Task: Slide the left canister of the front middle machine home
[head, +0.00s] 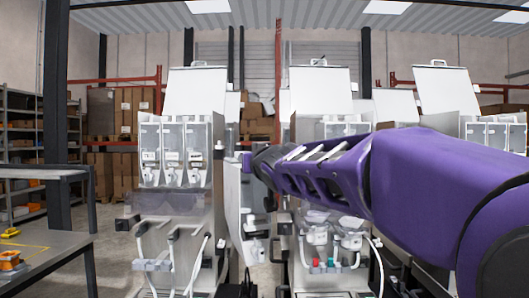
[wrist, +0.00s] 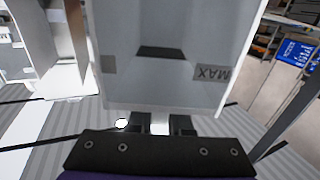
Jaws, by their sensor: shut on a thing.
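The front middle machine (head: 322,92) stands behind my purple arm in the head view, its white lid raised. My arm covers most of its canister row. In the wrist view a clear canister (wrist: 175,85) with an upside-down MAX mark fills the top middle. My gripper (wrist: 160,124) is shut on the pale tab at this canister's near edge.
A left machine (head: 180,210) holds 3 clear canisters under a raised lid. Another machine (head: 446,90) stands at right. A grey table (head: 45,258) with yellow and orange items is at the left front.

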